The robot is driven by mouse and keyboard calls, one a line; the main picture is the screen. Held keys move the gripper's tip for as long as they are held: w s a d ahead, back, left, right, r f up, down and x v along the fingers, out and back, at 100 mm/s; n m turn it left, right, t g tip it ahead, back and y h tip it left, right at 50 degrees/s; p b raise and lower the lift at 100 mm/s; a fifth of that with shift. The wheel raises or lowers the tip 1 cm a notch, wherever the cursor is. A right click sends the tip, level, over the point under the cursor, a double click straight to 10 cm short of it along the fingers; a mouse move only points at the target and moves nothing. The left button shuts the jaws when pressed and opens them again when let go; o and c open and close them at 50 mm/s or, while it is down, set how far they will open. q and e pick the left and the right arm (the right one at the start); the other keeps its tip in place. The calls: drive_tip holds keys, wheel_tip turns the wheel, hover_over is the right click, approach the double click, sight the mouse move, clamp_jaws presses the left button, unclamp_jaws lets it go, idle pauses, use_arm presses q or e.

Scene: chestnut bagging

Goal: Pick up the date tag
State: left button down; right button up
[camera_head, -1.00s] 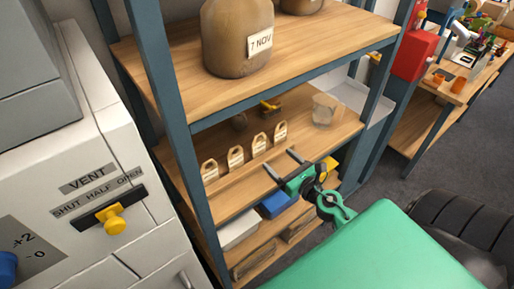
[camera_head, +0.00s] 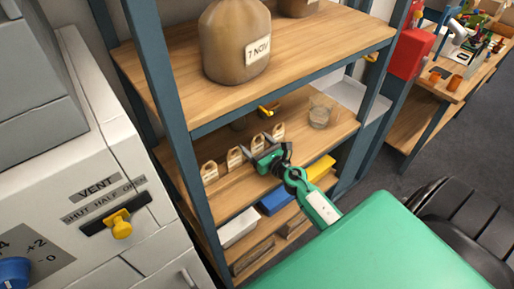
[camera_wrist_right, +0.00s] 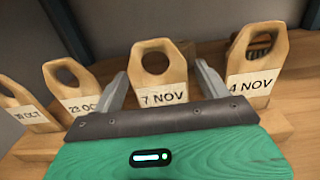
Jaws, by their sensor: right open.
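Several wooden date tags with ring-shaped tops stand in a row on the middle shelf. The 7 NOV tag (camera_wrist_right: 165,97) is in the middle of the right wrist view. The tag marked 4 NOV (camera_wrist_right: 252,85) stands to its right, its first digit possibly hidden, and the 23 OCT tag (camera_wrist_right: 75,92) to its left. My right gripper (camera_head: 257,147) is at the tag row, open. In the wrist view its two fingers (camera_wrist_right: 161,75) lie on either side of the 7 NOV tag, with no visible grip on it. My left gripper is not in view.
A brown sack (camera_head: 235,42) labelled 7 NOV stands on the upper shelf (camera_head: 310,45) above. A glass jar (camera_head: 321,112) is to the right of the tags. Blue shelf posts (camera_head: 165,90) frame the rack. White, blue and yellow bins (camera_head: 238,228) are below.

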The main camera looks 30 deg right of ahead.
drive_tip(key=shift+w, duration=0.7)
drive_tip(key=shift+c, duration=0.3)
drive_tip(key=c, duration=0.9)
drive_tip(key=shift+r, duration=0.1)
wheel_tip(320, 180, up, 10)
drive_tip(key=p, duration=0.9)
drive_tip(key=shift+s, duration=0.15)
